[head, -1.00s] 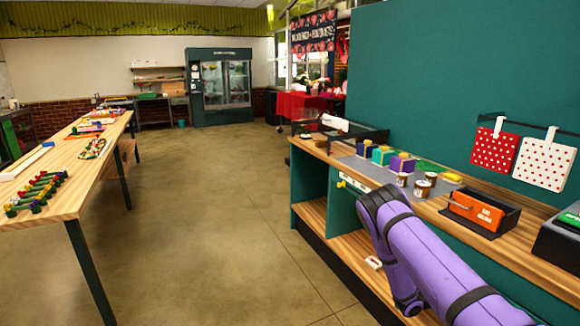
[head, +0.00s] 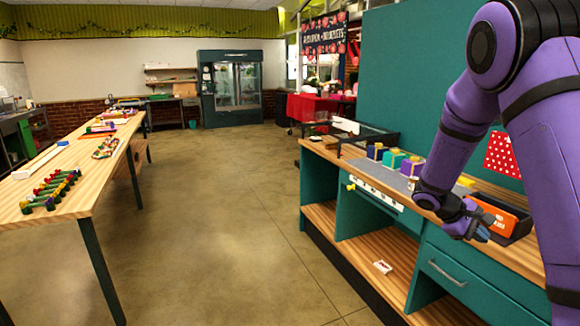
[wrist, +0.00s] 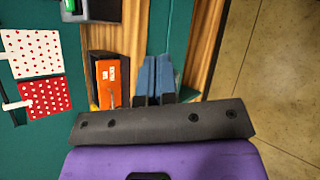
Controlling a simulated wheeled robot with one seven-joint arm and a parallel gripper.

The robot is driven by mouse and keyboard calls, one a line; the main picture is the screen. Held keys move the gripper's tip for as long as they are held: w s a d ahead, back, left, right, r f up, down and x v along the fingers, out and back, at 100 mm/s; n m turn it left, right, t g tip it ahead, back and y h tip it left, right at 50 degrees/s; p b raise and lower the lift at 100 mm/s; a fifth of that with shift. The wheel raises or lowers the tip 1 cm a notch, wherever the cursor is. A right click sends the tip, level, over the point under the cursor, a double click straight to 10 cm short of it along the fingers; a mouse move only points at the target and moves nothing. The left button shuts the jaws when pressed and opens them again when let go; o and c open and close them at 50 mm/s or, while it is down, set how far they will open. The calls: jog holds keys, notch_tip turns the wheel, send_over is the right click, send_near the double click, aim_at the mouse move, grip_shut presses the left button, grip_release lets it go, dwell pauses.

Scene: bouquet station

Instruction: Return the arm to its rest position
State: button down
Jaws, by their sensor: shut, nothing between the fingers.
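My purple arm (head: 560,130) rises at the right of the head view and bends down over the right counter. My gripper (head: 484,236) hangs at the counter's front edge, close to an orange box in a black tray. In the wrist view the blue fingers of my gripper (wrist: 156,68) lie side by side, closed with nothing held. The orange box (wrist: 110,83) is just left of the fingers there, and it also shows in the head view (head: 497,215). I cannot tell whether the gripper touches the counter.
The right counter (head: 330,152) carries several small coloured boxes. Below it are open shelves and a drawer (head: 455,270). Red dotted bags (wrist: 45,97) hang on the teal wall. A long wooden table (head: 90,170) stands at left. The floor (head: 230,220) between is clear.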

jog(key=s+a+r+m+t+y, duration=0.25)
jog(key=s+a+r, duration=0.25)
jog(key=s+r, duration=0.25)
jog(key=s+a+r+m+t+y, duration=0.1)
jog(key=s+a+r+y, duration=0.4)
jog(key=r, duration=0.3)
jog(key=s+a+r+m+t+y, duration=0.1)
jog(key=s+a+r+t, duration=0.1)
jog(key=s+a, duration=0.3)
jog(key=s+a+r+t+y, duration=0.2)
jog(key=s+a+r+t, duration=0.1)
jog(key=s, duration=0.8)
jog(key=shift+s+a+r+m, duration=0.2)
jog(key=shift+a+r+m, duration=0.25)
jog(key=shift+a, duration=0.45)
